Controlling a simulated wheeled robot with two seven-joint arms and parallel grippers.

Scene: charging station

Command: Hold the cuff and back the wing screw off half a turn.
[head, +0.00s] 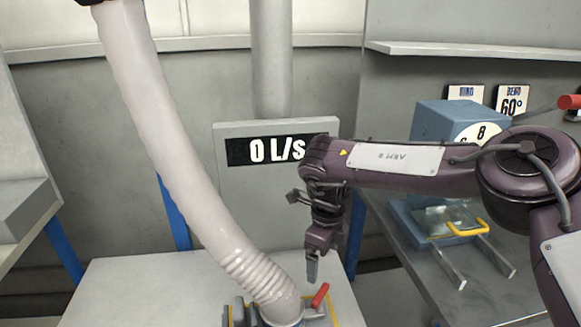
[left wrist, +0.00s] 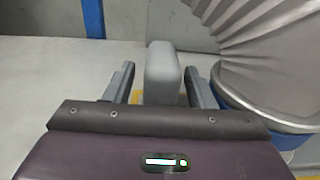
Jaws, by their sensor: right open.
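A pale hose ends in the cuff (head: 284,313) at the bottom of the head view. In the left wrist view the cuff has a blue rim (left wrist: 268,120). A red lever-like piece (head: 320,295), perhaps the wing screw, sticks up at the cuff's right. My left gripper (left wrist: 160,85) is open, with a grey upright block (left wrist: 163,72) between its fingers and gaps showing beside it. Its dark fingers (head: 240,314) show at the cuff's left in the head view. My right gripper (head: 312,268) is open, pointing down just above the red piece, seen edge-on.
A panel (head: 265,150) reading "0 L/s" stands behind the white table (head: 120,290). At right, a metal bench (head: 410,250) holds a blue box (head: 440,122) and a tray with a yellow handle (head: 470,230). The white table's left part is clear.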

